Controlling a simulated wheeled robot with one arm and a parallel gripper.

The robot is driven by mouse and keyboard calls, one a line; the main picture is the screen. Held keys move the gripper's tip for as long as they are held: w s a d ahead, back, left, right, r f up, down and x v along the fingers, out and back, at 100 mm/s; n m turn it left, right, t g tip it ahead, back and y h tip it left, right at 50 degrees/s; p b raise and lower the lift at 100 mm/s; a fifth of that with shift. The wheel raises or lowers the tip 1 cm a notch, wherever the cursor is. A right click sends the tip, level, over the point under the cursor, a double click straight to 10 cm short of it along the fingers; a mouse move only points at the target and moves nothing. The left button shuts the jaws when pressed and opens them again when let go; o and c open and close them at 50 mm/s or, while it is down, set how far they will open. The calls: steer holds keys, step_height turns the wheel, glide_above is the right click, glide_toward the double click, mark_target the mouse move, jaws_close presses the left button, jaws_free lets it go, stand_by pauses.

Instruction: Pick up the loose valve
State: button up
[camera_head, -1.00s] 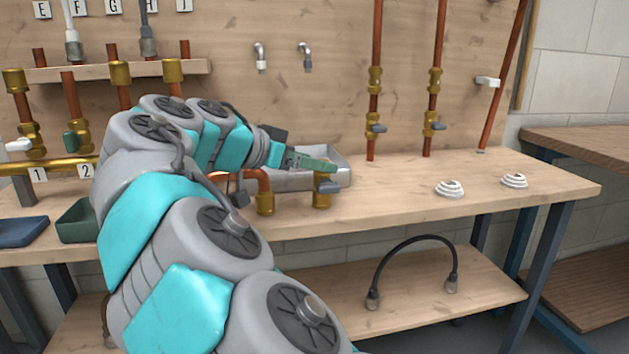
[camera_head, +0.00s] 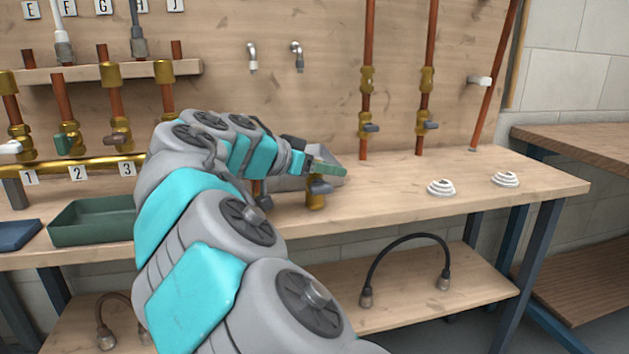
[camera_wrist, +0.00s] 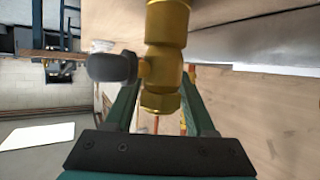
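The loose valve (camera_head: 316,201) is a brass body with a grey lever handle, standing upright near the front edge of the bench. My gripper (camera_head: 330,168) is just above and beside its top in the head view. In the wrist view the brass valve (camera_wrist: 163,60) shows large in the centre, its grey handle pointing left. The two green fingers of my gripper (camera_wrist: 160,108) are spread, one on either side of the valve's lower nut in the picture. Gaps show beside the nut, so the gripper looks open. Exact depth between fingers and valve is unclear.
A green tray (camera_head: 92,222) is at the left, and copper risers with valves (camera_head: 366,85) stand along the back panel. White ringed pieces (camera_head: 440,187) lie at the right. The bench between is clear.

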jaws_close()
steer(key=shift+r, duration=0.15)
stand_by(0.5)
step_height(320, 180, up, 14)
steer(key=p, duration=0.4)
steer(key=shift+r, duration=0.15)
stand_by(0.8)
